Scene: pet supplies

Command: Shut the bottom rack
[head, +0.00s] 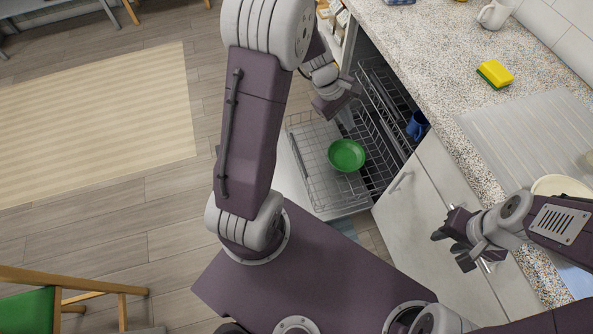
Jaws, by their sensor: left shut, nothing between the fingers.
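The bottom rack (318,166) is a wire basket standing pulled out over the lowered dishwasher door (343,210). A green bowl (346,155) sits in it. My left gripper (347,119) is shut and empty, pointing down over the far part of the rack, just beyond the bowl. I cannot tell whether its tips touch the wires. My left arm hides the area left of the rack. My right gripper (446,243) is open and empty in front of the white cabinet doors, near the counter edge.
The upper rack (384,108) is inside the dishwasher, with a blue mug (416,126) near it. The counter (423,51) above holds a yellow-green sponge (494,73) and a white mug (494,14). A green-seated chair (28,311) stands at lower left.

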